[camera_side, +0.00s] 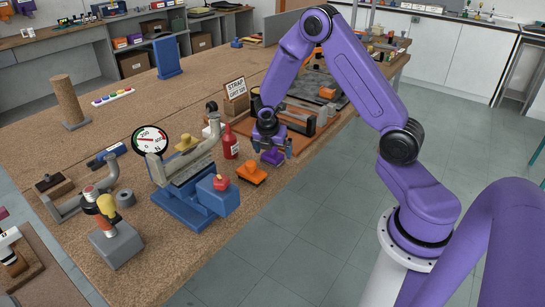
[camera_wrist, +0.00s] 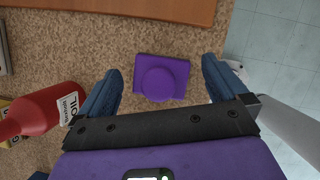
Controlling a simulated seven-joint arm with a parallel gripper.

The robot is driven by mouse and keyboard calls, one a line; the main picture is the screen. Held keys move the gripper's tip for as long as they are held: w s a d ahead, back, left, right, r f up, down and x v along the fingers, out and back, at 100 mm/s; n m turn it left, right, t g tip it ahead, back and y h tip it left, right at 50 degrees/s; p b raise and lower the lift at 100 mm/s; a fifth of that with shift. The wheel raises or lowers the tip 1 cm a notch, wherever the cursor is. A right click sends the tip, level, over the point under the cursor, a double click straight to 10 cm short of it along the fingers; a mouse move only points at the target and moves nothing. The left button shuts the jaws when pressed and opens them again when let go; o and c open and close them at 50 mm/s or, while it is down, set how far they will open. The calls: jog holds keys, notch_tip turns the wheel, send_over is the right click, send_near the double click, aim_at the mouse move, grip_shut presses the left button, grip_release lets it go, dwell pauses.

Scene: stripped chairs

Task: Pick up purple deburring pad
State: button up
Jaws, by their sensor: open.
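The purple deburring pad (camera_wrist: 161,66) lies on the brown workbench in the wrist view. It is a flat square with a round knob on top. In the side view the pad (camera_side: 272,157) sits just below my gripper (camera_side: 269,145), near the bench's front edge. In the wrist view my gripper (camera_wrist: 162,88) is open and empty. One finger shows on each side of the pad, with a gap on both sides. The pad appears apart from both fingers.
A red bottle (camera_side: 230,142), also in the wrist view (camera_wrist: 42,108), stands left of my gripper. An orange knobbed block (camera_side: 252,173) lies close to the pad. A blue vise (camera_side: 200,190) stands further left. A wooden tray (camera_side: 300,125) lies behind. The bench edge drops to the tiled floor on the right.

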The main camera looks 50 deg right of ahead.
jog(key=shift+x, duration=0.9)
jog(key=c, duration=1)
jog(key=shift+o, duration=0.2)
jog(key=shift+r, duration=0.2)
jog(key=shift+r, duration=0.5)
jog(key=s+a+r, duration=0.1)
jog(key=s+r, duration=0.3)
jog(key=r, duration=0.3)
jog(key=shift+s+a+r, duration=0.2)
jog(key=shift+a+r, duration=0.05)
jog(key=s+a+r, duration=0.1)
jog(key=s, duration=0.2)
jog(key=s+a+r, duration=0.1)
jog(key=s, duration=0.2)
jog(key=s+a+r, duration=0.1)
jog(key=s+r, duration=0.1)
jog(key=s, duration=0.1)
jog(key=shift+r, duration=0.1)
jog(key=shift+d, duration=0.1)
